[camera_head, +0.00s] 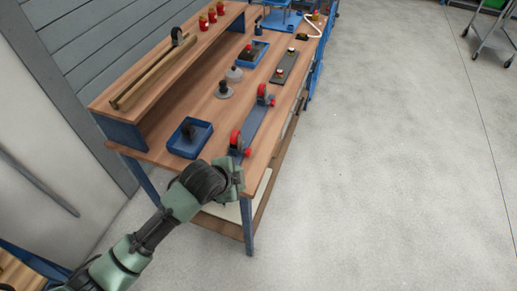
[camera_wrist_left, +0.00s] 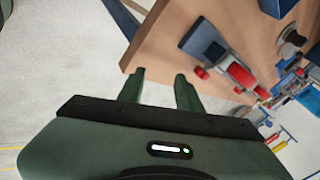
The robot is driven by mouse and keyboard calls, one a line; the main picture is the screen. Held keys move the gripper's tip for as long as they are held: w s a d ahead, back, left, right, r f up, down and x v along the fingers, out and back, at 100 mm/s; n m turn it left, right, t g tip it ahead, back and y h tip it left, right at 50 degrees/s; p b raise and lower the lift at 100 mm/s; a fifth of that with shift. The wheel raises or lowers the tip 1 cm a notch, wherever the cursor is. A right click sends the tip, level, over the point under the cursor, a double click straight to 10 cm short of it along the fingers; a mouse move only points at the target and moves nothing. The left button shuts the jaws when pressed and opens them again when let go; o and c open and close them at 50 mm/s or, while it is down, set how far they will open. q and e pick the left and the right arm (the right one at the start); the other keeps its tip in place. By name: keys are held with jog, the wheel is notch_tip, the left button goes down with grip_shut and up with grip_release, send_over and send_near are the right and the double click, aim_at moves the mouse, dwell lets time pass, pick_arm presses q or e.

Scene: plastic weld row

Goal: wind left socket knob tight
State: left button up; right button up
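A welding fixture, a blue-grey bar (camera_head: 254,124), lies along the workbench's right side. It has a red-ringed socket at each end: a near one (camera_head: 236,139) and a far one (camera_head: 262,90). A small red knob (camera_head: 247,153) shows beside the near socket and another red knob (camera_head: 272,101) beside the far one. My left gripper (camera_head: 238,178) is just in front of the near socket, apart from it. In the left wrist view its two fingers (camera_wrist_left: 158,88) are spread and empty, with red fixture parts (camera_wrist_left: 240,74) beyond to the right. My right gripper is out of view.
The wooden workbench (camera_head: 165,155) carries a blue tray (camera_head: 176,148) with a dark fitting, a grey flanged part (camera_head: 224,91) and a raised shelf (camera_head: 105,101) at the left.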

aim_at(248, 152)
pick_arm(q)
jog(key=w+r+m, duration=0.3)
jog(key=w+m, duration=0.2)
jog(key=w, duration=0.2)
jog(key=shift+t, duration=0.4)
jog(key=shift+p+x, duration=0.3)
jog(key=shift+x, duration=3.35)
jog(key=shift+d, duration=0.1)
grip_shut()
